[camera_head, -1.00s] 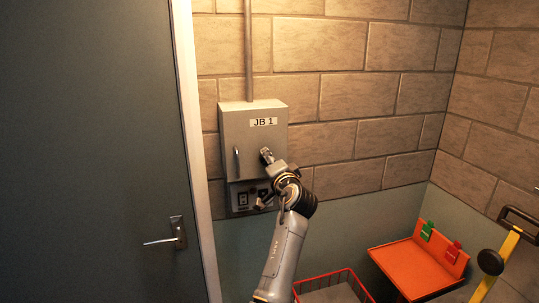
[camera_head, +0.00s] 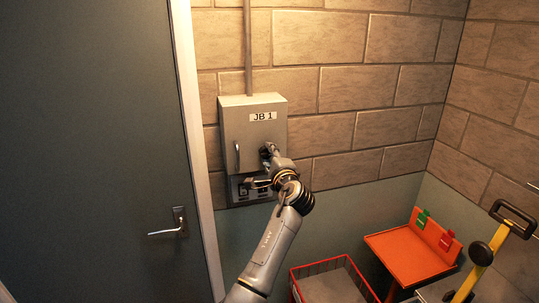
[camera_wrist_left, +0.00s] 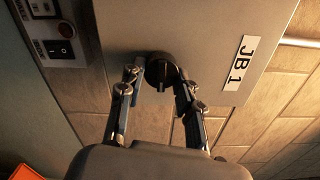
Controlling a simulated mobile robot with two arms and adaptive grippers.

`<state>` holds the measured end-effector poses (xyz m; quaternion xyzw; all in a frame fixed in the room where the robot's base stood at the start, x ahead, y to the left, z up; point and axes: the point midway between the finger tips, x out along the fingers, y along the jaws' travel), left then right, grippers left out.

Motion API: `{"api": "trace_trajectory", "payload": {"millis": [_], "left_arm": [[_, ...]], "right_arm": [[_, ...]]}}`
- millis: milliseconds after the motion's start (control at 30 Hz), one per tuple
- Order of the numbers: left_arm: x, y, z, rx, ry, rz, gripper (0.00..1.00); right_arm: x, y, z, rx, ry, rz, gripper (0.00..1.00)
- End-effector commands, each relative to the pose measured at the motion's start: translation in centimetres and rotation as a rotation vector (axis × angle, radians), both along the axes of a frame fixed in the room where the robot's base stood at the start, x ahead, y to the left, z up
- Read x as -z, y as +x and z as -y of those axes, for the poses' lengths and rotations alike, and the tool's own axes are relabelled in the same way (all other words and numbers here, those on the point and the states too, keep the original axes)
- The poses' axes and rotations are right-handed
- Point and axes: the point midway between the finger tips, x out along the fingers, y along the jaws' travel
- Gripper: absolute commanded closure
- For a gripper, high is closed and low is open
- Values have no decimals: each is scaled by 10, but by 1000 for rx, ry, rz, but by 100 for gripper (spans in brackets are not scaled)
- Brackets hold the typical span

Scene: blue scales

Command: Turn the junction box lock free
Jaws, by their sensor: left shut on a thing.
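The junction box (camera_head: 250,135) is a grey wall cabinet labelled JB 1, with its door closed. A vertical handle (camera_head: 237,155) is on the door's left side. My left gripper (camera_head: 268,151) is at the lower right of the door. In the left wrist view, its two fingers (camera_wrist_left: 160,82) are shut on the dark round lock (camera_wrist_left: 160,66), one on each side. The lock is mostly hidden by the gripper in the head view. The label (camera_wrist_left: 242,62) shows sideways in the wrist view. My right gripper is not in view.
A switch panel (camera_head: 240,192) sits below the box door. A grey door with a lever handle (camera_head: 167,232) is at the left. An orange tray (camera_head: 408,255), a red-rimmed basket (camera_head: 322,266) and a yellow-framed cart handle (camera_head: 490,258) stand at the lower right.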

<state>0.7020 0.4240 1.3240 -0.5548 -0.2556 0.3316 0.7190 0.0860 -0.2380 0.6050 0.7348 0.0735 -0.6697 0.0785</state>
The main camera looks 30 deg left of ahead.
Motion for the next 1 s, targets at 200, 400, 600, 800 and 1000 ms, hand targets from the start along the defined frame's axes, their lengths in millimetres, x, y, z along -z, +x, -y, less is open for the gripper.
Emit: {"api": "trace_trajectory", "payload": {"millis": [200, 400, 600, 800, 1000], "left_arm": [[-3, -1, -2, -4, 20, -14, 97], [-4, -1, -2, -3, 21, -14, 97], [-4, 0, -2, -3, 20, -12, 52], [-2, 0, -1, -2, 18, -14, 43], [-1, -2, 2, 0, 16, -15, 43]], "right_arm": [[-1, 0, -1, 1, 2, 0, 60], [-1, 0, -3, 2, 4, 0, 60], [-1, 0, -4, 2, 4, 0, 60], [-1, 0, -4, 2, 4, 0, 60], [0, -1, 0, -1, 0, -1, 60]]}}
